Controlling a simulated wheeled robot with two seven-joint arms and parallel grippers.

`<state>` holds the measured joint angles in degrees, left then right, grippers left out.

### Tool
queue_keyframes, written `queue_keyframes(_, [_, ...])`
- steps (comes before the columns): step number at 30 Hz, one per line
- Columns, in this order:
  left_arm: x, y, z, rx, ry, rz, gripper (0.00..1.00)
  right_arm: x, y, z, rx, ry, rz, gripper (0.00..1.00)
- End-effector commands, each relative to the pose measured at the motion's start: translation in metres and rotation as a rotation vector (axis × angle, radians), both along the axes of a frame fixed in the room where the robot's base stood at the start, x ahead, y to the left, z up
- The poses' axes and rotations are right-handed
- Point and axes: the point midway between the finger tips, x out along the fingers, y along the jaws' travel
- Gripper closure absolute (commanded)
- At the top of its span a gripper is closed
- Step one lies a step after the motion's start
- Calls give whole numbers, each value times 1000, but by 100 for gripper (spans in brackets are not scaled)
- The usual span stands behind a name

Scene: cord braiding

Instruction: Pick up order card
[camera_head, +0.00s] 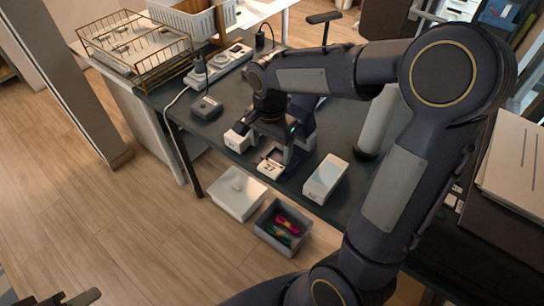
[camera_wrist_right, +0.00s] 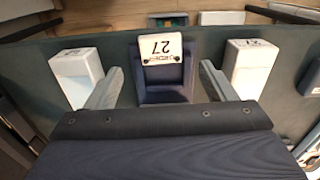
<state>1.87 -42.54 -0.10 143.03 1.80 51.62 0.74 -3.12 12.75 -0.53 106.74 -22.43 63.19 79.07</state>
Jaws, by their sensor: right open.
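The order card (camera_wrist_right: 161,49) is a small white card marked 27, upside down in the right wrist view. It lies at the far end of a dark blue holder (camera_wrist_right: 165,92). The card (camera_head: 270,168) also shows near the table's front edge in the head view. My right gripper (camera_wrist_right: 161,72) is open, with one pale finger on each side of the holder and nothing held between them. It also shows above the table, just behind the card, in the head view (camera_head: 267,146). Part of my left gripper (camera_head: 78,298) shows at the bottom left; its jaws are unclear.
White boxes stand on both sides of the holder, one at left (camera_head: 238,139) and one at right (camera_head: 325,179). A grey bin (camera_head: 283,228) with coloured cords and a white box (camera_head: 237,193) are below the front edge. A wire basket (camera_head: 135,48) stands at back left.

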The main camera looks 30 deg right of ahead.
Motion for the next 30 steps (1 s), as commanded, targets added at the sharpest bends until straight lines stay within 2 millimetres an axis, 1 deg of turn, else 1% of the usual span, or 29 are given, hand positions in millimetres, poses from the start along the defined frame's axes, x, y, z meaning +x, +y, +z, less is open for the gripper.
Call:
queue_keyframes(3, [0, 0, -3, 0, 0, 0, 64, -1, 1, -15, 3, 5, 3, 18])
queue_keyframes(8, [0, 0, -4, 0, 0, 0, 64, 0, 0, -34, 1, 6, 2, 18])
queue_keyframes(12, [0, 0, -5, 0, 0, 0, 64, 1, 1, -56, 1, 7, 3, 18])
queue_keyframes(15, [0, 0, -6, 0, 0, 0, 64, 1, 1, -68, 0, 5, 2, 18])
queue_keyframes(18, [0, 0, -6, 0, 0, 0, 64, 1, 1, -74, 1, 4, 2, 18])
queue_keyframes(24, [0, 0, -6, 0, 0, 0, 64, 1, 1, -74, 0, 2, 2, 18])
queue_keyframes(25, [0, 0, -6, 0, 0, 0, 64, 1, 1, -74, 0, 2, 2, 19])
queue_keyframes(26, [0, 0, -6, 0, 0, 0, 64, 1, 1, -74, 0, 2, 2, 23])
queue_keyframes(30, [0, 0, -6, 0, 0, 0, 64, 2, 1, -74, 0, 2, 2, 42])
